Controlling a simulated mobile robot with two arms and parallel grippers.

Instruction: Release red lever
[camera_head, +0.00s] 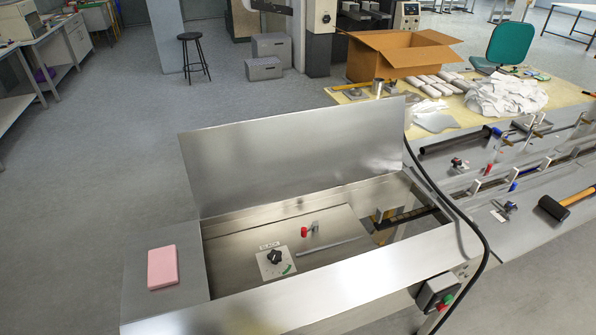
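A small red-tipped lever (304,232) sits inside the open metal box of the machine, beside a small metal bracket. It is too small to tell its exact position or whether it is latched. A black rotary knob (274,256) on a white plate labelled "BLACK" is in front and to the left of it. The box's metal lid (290,150) stands raised behind the opening. Neither of my grippers shows in the head view.
A pink block (162,267) lies on the ledge left of the opening. A switch box (436,291) with red and green buttons is at the front right. A black cable (440,190) curves along the right side.

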